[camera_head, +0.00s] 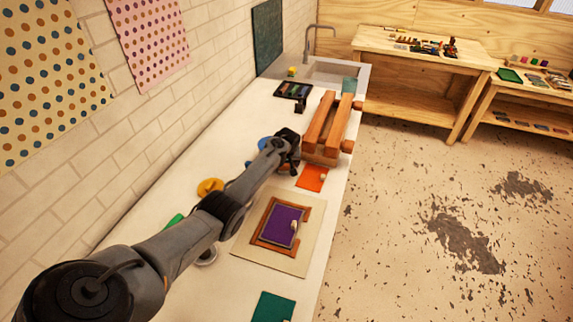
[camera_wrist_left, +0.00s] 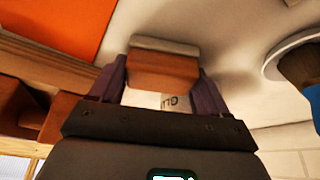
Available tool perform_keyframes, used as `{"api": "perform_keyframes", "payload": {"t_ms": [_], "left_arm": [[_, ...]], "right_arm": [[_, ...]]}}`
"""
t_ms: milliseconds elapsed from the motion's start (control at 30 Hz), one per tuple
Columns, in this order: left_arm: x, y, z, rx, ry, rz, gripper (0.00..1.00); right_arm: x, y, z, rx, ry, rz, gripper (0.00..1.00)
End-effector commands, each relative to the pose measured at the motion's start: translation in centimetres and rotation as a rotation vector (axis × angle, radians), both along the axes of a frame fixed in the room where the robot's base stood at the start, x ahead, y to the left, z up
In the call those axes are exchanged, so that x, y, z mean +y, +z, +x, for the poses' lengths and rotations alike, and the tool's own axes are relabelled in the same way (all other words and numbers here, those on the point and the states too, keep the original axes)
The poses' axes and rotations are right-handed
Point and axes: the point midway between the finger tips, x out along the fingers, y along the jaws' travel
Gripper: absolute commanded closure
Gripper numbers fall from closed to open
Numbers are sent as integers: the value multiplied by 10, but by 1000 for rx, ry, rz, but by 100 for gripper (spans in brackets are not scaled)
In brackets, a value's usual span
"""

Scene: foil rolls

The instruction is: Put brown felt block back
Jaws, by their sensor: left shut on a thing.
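The brown felt block (camera_wrist_left: 163,72) sits between the two fingers of my left gripper (camera_wrist_left: 162,80) in the left wrist view. It has a brown face and a grey strip along its far end. My left gripper is shut on it. A white patch with dark lettering shows between the fingers, below the brown face. In the head view my left gripper (camera_head: 291,163) is over the white counter (camera_head: 180,150), beside the wooden press and just above the orange sheet; the block cannot be made out there. Whether the block touches the counter is unclear. My right gripper is not in view.
The wooden press (camera_head: 330,128) stands close by. The orange sheet (camera_head: 312,178) lies in front of it. A purple piece in a wooden frame (camera_head: 283,225) lies on a pale board. A dark tray (camera_head: 294,90) is farther back. A green sheet (camera_head: 272,308) lies at the near end.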

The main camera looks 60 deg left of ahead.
Motion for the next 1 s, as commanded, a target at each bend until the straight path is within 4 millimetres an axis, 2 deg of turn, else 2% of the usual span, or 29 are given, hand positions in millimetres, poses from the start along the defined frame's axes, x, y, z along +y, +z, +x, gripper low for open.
{"api": "perform_keyframes", "payload": {"t_ms": [367,400,533,767,1000], "left_arm": [[0,-3,0,-1,1,1,52],[0,-2,0,0,0,1,19],[0,-2,0,0,0,0,0],[0,-2,0,0,0,1,0],[-3,12,-1,-1,-1,1,0]], "right_arm": [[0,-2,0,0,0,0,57],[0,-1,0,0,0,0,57],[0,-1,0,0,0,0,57],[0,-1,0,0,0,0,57],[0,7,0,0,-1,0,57]]}}
